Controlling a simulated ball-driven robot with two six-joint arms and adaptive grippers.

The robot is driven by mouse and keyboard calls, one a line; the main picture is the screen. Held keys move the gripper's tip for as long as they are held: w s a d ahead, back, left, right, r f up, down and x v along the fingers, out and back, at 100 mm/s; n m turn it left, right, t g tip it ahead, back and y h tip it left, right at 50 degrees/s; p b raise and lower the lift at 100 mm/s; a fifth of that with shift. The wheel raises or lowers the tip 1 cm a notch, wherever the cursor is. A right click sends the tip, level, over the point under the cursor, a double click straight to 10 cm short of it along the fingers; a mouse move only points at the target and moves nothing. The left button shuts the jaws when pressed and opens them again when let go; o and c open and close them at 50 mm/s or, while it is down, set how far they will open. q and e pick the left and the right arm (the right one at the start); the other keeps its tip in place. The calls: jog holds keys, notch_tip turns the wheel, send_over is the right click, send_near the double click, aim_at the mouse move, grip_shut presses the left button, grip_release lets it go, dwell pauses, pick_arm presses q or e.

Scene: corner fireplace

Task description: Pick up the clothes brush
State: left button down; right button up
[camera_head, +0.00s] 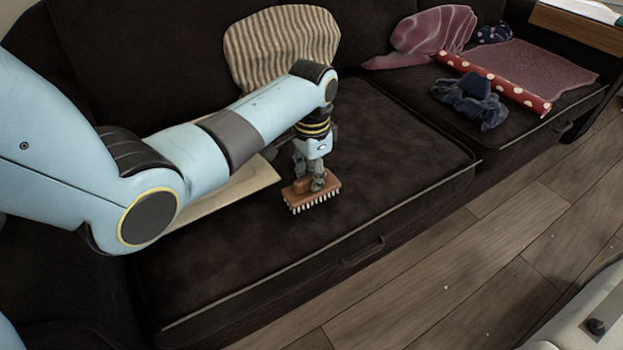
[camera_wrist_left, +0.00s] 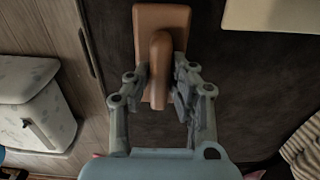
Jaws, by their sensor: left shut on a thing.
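The clothes brush (camera_head: 311,192) has a brown wooden back with a raised handle and pale bristles facing down. It is at the dark sofa seat (camera_head: 400,165); I cannot tell whether the bristles touch the cushion. My left gripper (camera_head: 317,180) reaches down from above and is shut on the brush's handle. In the left wrist view the brush (camera_wrist_left: 148,20) shows its back, and the fingers of my left gripper (camera_wrist_left: 162,88) stand on both sides of the handle. My right gripper is not in view.
A pale flat board (camera_head: 225,195) lies on the seat behind my left arm. A striped cushion (camera_head: 282,45) leans on the backrest. A red polka-dot roll (camera_head: 495,83), dark blue cloth (camera_head: 470,100) and mauve fabric (camera_head: 530,68) lie to the right. The seat right of the brush is clear.

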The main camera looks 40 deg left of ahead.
pick_arm(q)
jog(key=r, duration=0.1)
jog(key=r+p, duration=0.1)
jog(key=r, duration=0.1)
jog(key=shift+w+d+r, duration=0.2)
jog(key=shift+d+r, duration=0.1)
jog(key=shift+r, duration=0.05)
jog(key=w+d+r+p, duration=0.3)
jog(key=d+r, duration=0.3)
jog(key=d, duration=0.4)
jog(key=shift+w+d, duration=0.2)
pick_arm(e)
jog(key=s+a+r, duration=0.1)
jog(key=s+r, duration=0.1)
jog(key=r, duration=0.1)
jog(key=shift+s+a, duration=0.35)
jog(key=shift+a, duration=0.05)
